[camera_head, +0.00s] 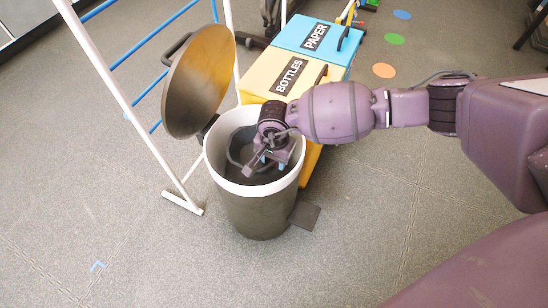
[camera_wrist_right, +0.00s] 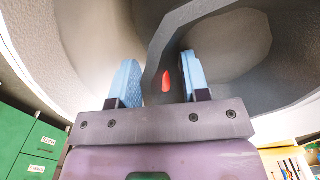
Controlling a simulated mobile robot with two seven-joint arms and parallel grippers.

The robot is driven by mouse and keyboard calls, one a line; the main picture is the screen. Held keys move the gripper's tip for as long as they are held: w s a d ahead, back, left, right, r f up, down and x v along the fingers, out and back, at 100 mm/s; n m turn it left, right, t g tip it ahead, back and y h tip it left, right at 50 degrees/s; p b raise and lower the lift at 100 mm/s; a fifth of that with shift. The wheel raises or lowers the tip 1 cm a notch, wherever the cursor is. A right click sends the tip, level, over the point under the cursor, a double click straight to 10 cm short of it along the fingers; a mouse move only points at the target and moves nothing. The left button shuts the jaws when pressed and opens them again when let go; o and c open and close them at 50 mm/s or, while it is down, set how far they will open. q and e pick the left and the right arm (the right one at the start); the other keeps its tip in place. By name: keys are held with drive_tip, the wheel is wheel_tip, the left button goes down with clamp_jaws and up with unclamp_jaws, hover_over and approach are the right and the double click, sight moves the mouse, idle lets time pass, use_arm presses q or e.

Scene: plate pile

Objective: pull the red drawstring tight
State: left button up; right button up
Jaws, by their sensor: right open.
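A grey bin (camera_head: 258,215) stands on the floor with a white band (camera_head: 212,158) around its rim. Its round brown lid (camera_head: 198,82) is tipped up at the back left. My right gripper (camera_head: 260,167) is inside the bin's mouth, pointing down. In the right wrist view my right gripper (camera_wrist_right: 159,75) is open, with blue pads apart. A small red piece (camera_wrist_right: 166,82), apparently part of the drawstring, shows between the fingers against a dark grey strip. I cannot tell its depth or whether a finger touches it. My left gripper is not in view.
A yellow BOTTLES box (camera_head: 262,70) and a blue PAPER box (camera_head: 342,57) stand behind the bin. A white and blue rack (camera_head: 112,75) stands close at its left. A dark pedal (camera_head: 305,215) sticks out at the lower right. The front floor is clear.

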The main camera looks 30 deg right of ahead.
drive_tip(key=shift+c, duration=0.3)
clamp_jaws()
